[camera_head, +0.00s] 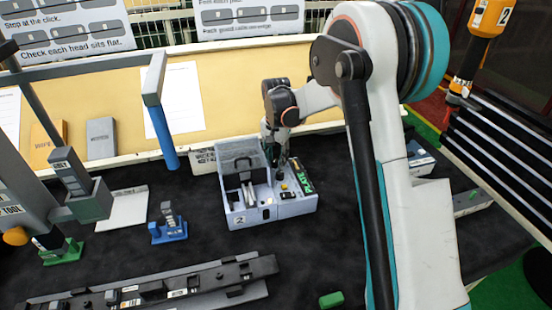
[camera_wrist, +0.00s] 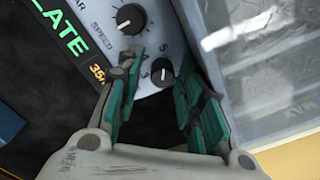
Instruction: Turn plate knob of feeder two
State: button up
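Feeder two (camera_head: 262,212) is a light grey box with a small "2" label on its front, standing on the dark table mat. Its green "PLATE" label (camera_head: 304,183) lies on the right part of its top. In the wrist view the panel shows a black knob (camera_wrist: 131,18) near the word "SPEED" and a second black knob (camera_wrist: 162,73) with numbers around it. My gripper (camera_wrist: 163,85) is open over the panel, its teal-padded fingers to either side of the second knob. Contact with the knob cannot be told.
A clear-walled bin (camera_wrist: 265,60) rises right beside the fingers. A blue post (camera_head: 164,137) stands left of the feeder. A blue clip stand (camera_head: 169,230) and a dark rail (camera_head: 190,283) lie nearer. A green block (camera_head: 331,299) lies at the front edge of view.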

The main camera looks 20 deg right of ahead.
aim_at(276, 160)
jog(key=shift+w+a+r, duration=0.1)
jog(key=shift+a+r, duration=0.05)
notch_tip(276, 160, up, 6)
jog(key=shift+r, duration=0.85)
